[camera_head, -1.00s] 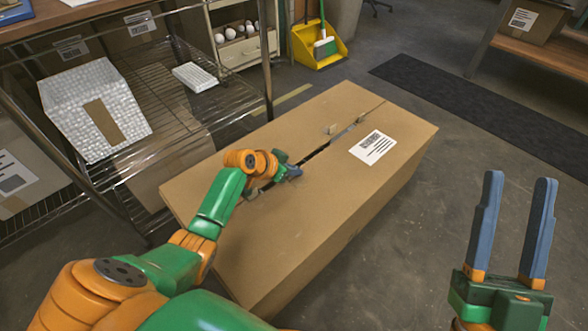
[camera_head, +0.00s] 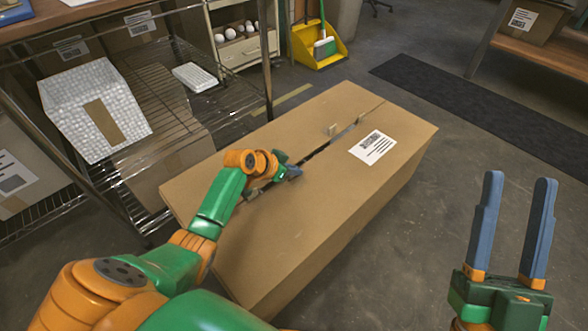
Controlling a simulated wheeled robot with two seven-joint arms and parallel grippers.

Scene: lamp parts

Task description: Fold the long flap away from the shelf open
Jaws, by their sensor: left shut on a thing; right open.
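A large cardboard box (camera_head: 300,235) stands on the floor in the middle of the view. Its two long top flaps lie nearly flat and meet at a narrow dark seam. The long flap away from the shelf (camera_head: 330,185) is on the near right side and carries a white label (camera_head: 373,147). The long flap on the shelf side (camera_head: 290,122) is on the far left. My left gripper (camera_head: 292,172) is at the seam, shut on a flap edge; which flap is hard to tell, as the fingers hide the contact. My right gripper (camera_head: 513,225) is open and empty, right of the box.
A wire shelf (camera_head: 190,140) with a wrapped package (camera_head: 95,110) stands close on the left. A yellow dustpan (camera_head: 318,48) is behind the box. A dark mat (camera_head: 480,105) lies on the floor at right. Floor right of the box is clear.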

